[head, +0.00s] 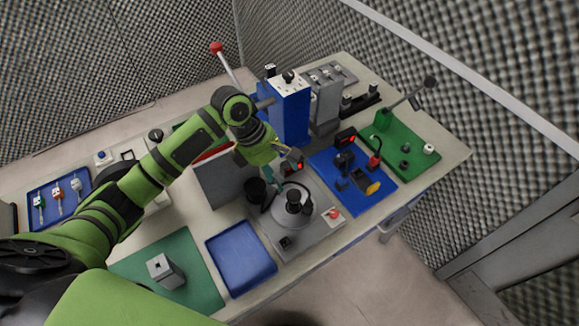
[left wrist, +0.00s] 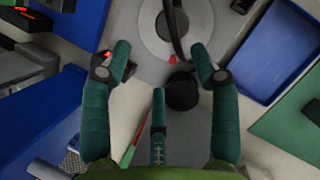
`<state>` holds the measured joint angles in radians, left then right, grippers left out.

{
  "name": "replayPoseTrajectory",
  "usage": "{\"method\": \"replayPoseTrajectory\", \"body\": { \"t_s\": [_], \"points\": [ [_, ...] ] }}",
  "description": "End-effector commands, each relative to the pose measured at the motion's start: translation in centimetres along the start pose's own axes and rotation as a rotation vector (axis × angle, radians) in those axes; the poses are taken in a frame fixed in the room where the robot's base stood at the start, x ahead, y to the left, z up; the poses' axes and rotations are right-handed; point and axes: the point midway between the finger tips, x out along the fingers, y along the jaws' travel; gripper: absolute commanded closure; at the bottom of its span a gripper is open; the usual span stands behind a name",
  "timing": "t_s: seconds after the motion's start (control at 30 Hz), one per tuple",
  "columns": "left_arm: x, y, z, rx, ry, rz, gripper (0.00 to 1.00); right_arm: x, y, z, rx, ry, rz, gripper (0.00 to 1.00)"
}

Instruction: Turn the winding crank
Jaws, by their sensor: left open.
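A green-based fixture (head: 405,140) at the right end of the table carries a grey arm (head: 407,97) ending in a dark knob. It looks like a crank, but I cannot be sure it is the winding crank. My left gripper (head: 272,178) is open above the grey round-plated device (head: 290,232), with no object seen held in it. In the left wrist view its teal fingers (left wrist: 162,70) are spread around a black cylinder (left wrist: 181,93), with the round plate (left wrist: 197,22) beyond. I cannot tell whether they touch the cylinder. My right gripper is out of view.
A blue tray (head: 240,262) and a green mat (head: 205,272) with a grey block (head: 165,270) lie at the front. A blue upright block (head: 290,112) and a red-knobbed lever (head: 217,48) stand behind. A blue mat (head: 382,200) with small parts lies to the right.

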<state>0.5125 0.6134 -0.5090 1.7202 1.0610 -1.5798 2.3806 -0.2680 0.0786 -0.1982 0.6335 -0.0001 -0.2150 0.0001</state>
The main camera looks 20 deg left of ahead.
Motion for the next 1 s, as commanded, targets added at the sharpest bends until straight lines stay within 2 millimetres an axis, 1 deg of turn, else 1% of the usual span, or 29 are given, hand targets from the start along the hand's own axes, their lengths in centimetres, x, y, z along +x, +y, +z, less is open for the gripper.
{"method": "replayPoseTrajectory", "body": {
  "t_s": [0.03,0.07,0.13,0.17,0.27,0.3,0.37,0.4,0.47,0.57,0.7,0.73,0.83,0.87,0.9,1.0],
  "points": [
    [0.2,-0.1,0.0,-0.009,0.0,-0.006,0.39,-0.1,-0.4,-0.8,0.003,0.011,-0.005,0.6],
    [0.5,-0.1,0.1,-0.012,0.0,-0.007,0.39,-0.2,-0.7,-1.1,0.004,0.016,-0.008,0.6],
    [1.3,-0.1,0.1,-0.012,0.0,-0.007,0.39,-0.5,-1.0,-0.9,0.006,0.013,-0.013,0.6],
    [1.8,-0.1,0.1,-0.012,0.001,-0.007,0.39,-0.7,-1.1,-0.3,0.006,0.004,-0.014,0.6],
    [3.4,-0.1,0.1,-0.012,-0.001,-0.007,0.39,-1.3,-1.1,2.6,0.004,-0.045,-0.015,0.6],
    [4.0,-0.1,0.1,-0.011,0.001,-0.006,0.39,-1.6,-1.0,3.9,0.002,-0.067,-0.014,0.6],
    [4.8,-0.1,0.1,-0.01,0.0,-0.005,0.39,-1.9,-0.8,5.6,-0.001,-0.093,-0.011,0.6],
    [5.3,-0.1,0.1,-0.011,-0.001,-0.004,0.39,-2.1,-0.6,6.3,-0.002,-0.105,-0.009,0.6],
    [6.0,-0.1,0.1,-0.009,0.0,-0.004,0.39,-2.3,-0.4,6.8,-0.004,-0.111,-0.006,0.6],
    [6.7,0.0,0.0,-0.008,0.0,-0.002,0.39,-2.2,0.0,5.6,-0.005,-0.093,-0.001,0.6],
    [7.0,0.0,0.0,-0.007,0.0,-0.001,0.39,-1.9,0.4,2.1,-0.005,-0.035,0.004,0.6],
    [7.0,0.0,0.0,-0.007,0.0,-0.001,0.39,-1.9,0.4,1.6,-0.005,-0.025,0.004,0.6],
    [7.0,-0.1,0.0,-0.007,0.0,-0.001,0.39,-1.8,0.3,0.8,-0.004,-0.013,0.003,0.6],
    [7.0,-0.1,0.0,-0.007,0.0,-0.001,0.43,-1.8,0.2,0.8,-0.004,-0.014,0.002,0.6],
    [7.0,-0.1,0.0,-0.007,0.0,-0.001,0.59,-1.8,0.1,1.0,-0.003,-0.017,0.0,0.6],
    [7.0,-0.1,0.0,-0.007,0.0,-0.001,0.95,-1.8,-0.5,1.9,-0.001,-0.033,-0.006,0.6]
  ]
}}
